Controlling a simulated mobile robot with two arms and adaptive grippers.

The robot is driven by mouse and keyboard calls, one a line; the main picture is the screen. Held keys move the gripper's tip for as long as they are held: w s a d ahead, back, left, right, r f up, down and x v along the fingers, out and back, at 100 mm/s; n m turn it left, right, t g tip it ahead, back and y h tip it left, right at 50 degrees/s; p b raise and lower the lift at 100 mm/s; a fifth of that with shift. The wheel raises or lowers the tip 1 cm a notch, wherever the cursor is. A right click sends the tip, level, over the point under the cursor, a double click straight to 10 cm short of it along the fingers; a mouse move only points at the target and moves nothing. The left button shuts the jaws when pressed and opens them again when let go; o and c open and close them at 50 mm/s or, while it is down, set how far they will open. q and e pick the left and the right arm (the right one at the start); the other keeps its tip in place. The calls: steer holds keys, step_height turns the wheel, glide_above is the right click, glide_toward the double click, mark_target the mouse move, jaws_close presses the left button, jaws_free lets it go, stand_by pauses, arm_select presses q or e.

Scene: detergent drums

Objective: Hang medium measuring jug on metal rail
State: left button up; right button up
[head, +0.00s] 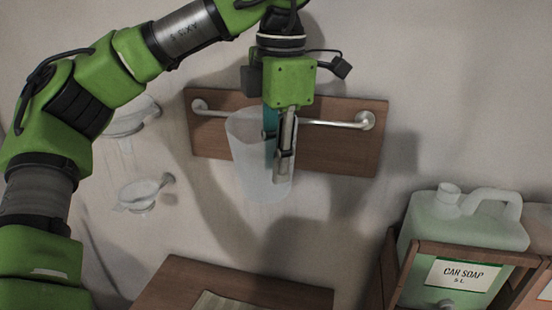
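The translucent measuring jug (246,160) is upright in the middle of the head view, in front of the wooden board. The metal rail (335,124) runs across this board, and its middle stretch is covered by the jug and gripper. My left gripper (284,165) comes down from above with its fingers at the jug's right side. It appears shut on the jug, with a teal strip beside the fingers. The exact grip is partly hidden, and I cannot tell whether the jug touches the rail. My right gripper is not in view.
Two clear funnel-like pieces, an upper (130,121) and a lower one (140,192), are on the wall at left. A wooden surface (165,285) with a cloth is below. A car soap canister (465,222) stands in a wooden rack at lower right. The rail's right stretch is clear.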

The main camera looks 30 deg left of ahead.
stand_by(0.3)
arm_select(q)
step_height(320, 180, up, 12)
steer(key=shift+s+d, duration=0.35)
steer(key=shift+d, duration=0.1)
stand_by(0.3)
